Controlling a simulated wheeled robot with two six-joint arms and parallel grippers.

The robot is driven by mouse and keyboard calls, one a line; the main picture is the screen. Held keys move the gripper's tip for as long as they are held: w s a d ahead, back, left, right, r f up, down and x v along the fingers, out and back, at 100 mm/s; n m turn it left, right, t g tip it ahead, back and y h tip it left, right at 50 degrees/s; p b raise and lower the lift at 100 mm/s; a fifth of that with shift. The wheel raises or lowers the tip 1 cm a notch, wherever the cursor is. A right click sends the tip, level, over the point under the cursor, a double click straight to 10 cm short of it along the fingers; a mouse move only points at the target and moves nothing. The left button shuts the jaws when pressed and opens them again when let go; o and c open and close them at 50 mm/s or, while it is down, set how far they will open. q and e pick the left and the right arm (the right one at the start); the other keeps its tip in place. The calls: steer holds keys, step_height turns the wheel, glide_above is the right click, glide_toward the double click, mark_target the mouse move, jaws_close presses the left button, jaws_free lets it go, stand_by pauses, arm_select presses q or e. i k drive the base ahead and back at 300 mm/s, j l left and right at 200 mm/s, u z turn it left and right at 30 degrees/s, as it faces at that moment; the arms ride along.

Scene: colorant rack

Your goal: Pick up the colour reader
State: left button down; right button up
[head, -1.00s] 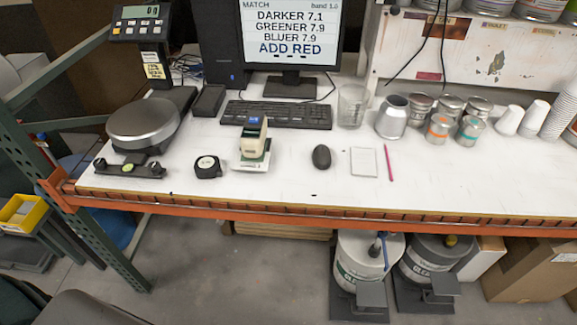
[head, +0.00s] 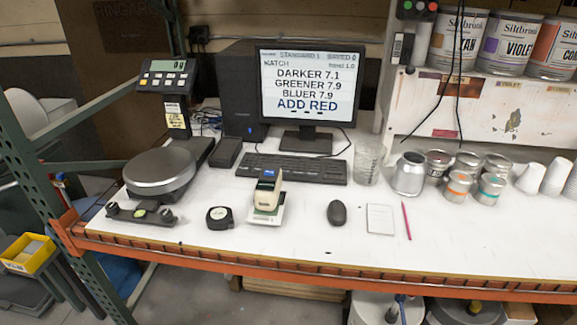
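The colour reader (head: 267,192) is a small beige and dark green handheld device with a blue screen on top. It stands upright on a flat white plate (head: 279,220) on the white bench, in front of the keyboard. Neither of my grippers shows in the head view.
A black tape measure (head: 219,217) lies left of the reader and a dark mouse (head: 337,212) right of it. A scale (head: 160,172), keyboard (head: 292,168), monitor (head: 309,88), notepad (head: 380,219) and red pencil (head: 406,221) are nearby. The bench has an orange front beam (head: 300,281).

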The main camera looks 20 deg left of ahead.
mark_target(268, 189)
steer(key=i+j+u, duration=0.25)
steer(key=i+j, duration=0.25)
steer(key=i+j+u, duration=0.2)
steer(key=i+j, duration=0.2)
steer(key=i, duration=0.2)
